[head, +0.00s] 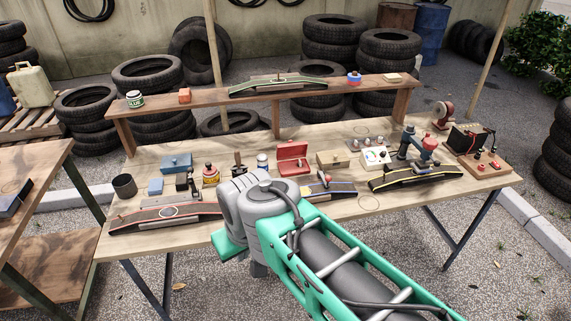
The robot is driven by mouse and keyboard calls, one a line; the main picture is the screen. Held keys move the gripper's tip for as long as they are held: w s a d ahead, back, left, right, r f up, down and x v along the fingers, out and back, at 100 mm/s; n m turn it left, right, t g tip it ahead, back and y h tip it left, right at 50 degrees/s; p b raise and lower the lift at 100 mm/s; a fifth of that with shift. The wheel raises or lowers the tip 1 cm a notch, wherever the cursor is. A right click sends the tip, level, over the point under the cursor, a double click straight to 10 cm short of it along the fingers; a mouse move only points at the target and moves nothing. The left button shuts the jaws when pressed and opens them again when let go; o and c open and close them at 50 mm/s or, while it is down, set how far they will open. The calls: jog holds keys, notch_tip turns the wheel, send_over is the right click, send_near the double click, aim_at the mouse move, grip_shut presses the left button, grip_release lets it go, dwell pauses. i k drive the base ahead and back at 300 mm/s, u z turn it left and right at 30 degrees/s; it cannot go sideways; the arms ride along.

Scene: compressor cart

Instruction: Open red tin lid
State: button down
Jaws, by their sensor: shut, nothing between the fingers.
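The red tin (293,170) stands near the middle of the workbench, behind my arm. Its red lid (291,150) looks raised, standing up at the back of the tin. The inside is too small to make out. My arm reaches in from the lower right, and its grey joint is in front of and to the left of the tin in the picture. I cannot make out my gripper's fingers; they are hidden behind or below my arm.
The workbench (470,192) holds a blue box (176,162), a tan box (333,160), a dark cup (124,186) and several tyre-rubber strips with tools. A raised shelf (210,96) runs along the back. A red-and-blue vise-like tool (424,146) stands right of the tin.

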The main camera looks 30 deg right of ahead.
aim_at(291, 150)
jog(key=z, duration=0.2)
jog(key=i, duration=0.9)
jog(key=u, duration=0.05)
